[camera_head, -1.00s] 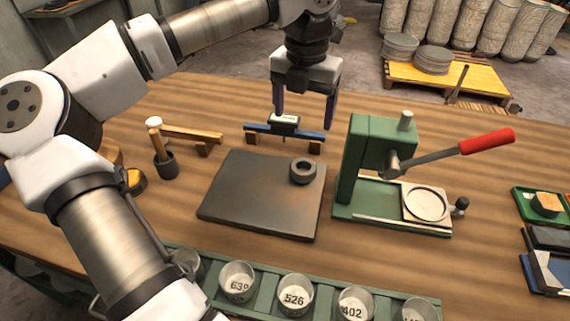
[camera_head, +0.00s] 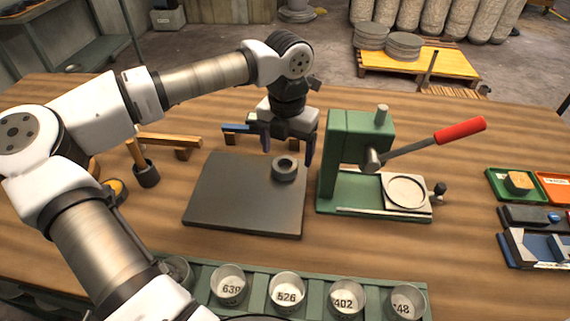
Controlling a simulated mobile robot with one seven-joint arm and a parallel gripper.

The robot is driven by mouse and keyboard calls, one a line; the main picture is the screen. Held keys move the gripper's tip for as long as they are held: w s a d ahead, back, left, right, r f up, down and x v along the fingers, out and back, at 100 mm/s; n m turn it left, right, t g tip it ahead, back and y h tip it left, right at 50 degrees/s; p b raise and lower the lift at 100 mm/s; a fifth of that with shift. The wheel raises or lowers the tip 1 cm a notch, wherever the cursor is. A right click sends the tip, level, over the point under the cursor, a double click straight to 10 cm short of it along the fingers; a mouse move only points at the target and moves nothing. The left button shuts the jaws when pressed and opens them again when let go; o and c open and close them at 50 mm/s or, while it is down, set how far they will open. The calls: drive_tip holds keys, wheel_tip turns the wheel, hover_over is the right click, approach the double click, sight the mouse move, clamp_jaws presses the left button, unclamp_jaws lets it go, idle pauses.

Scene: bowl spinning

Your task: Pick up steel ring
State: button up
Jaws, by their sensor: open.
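The steel ring (camera_head: 285,170) is a small dark grey ring with a round hole. It lies flat near the back right corner of a dark square plate (camera_head: 235,205) on the wooden table. My gripper (camera_head: 287,155) is open and points down, with one dark finger to the left of the ring and one to the right in the picture. The fingertips look slightly above or behind the ring, and I cannot tell the exact height. Nothing shows between the fingers except the ring's upper edge.
A green press (camera_head: 345,150) with a red-handled lever (camera_head: 460,129) stands close to the right of the plate. Numbered cups (camera_head: 287,290) sit in a green rack at the front. Trays (camera_head: 513,184) lie at far right.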

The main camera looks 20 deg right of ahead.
sight(286, 164)
drive_tip(key=shift+w+a+f+p, duration=0.15)
drive_tip(key=shift+f+p, duration=0.25)
drive_tip(key=shift+f, duration=1.4)
drive_tip(key=c, duration=1.3)
drive_tip(key=shift+r, duration=0.1)
drive_tip(key=shift+r+b, duration=1.5)
drive_tip(key=shift+r, duration=8.45)
